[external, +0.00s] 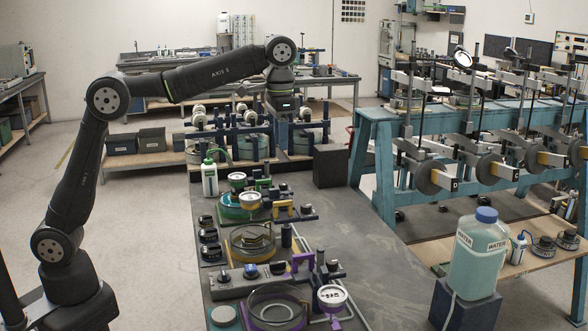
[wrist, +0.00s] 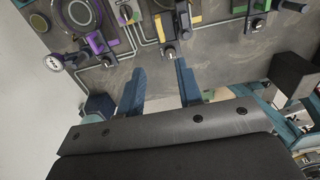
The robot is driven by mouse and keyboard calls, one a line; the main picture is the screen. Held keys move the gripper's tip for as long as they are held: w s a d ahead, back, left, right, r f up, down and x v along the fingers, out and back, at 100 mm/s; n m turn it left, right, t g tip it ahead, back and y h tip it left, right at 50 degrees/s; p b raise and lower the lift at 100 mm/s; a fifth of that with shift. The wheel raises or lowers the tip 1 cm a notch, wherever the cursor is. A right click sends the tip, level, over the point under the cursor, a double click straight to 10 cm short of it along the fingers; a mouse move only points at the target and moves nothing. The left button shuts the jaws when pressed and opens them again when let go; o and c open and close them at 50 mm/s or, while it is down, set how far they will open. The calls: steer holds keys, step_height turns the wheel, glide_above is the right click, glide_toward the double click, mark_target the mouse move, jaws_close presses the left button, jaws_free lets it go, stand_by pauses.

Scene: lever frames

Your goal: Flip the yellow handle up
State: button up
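The yellow handle (external: 283,208) is on the grey bench, among lever fixtures beyond the yellow-rimmed dish. It appears to lie low, but its exact angle is too small to tell. In the wrist view the yellow handle (wrist: 165,24) is near the top edge, ahead of my fingers. My gripper (wrist: 159,72) shows two blue-grey fingers spread apart, with nothing between them. In the external view my gripper (external: 284,116) points down from the raised arm, beyond the handle and clear of it. Its fingertips are hard to make out there against the background.
A purple handle (external: 301,261) and a green handle (external: 263,184) flank the yellow one. Gauges, dishes and a white bottle (external: 209,178) crowd the bench (external: 365,268). A dark box (external: 331,166) stands at its far end.

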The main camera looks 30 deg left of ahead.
steer(key=shift+r, duration=1.1)
steer(key=shift+f, duration=0.1)
step_height(320, 180, down, 18)
steer(key=shift+r, duration=0.2)
steer(key=shift+r, duration=0.1)
stand_by(0.3)
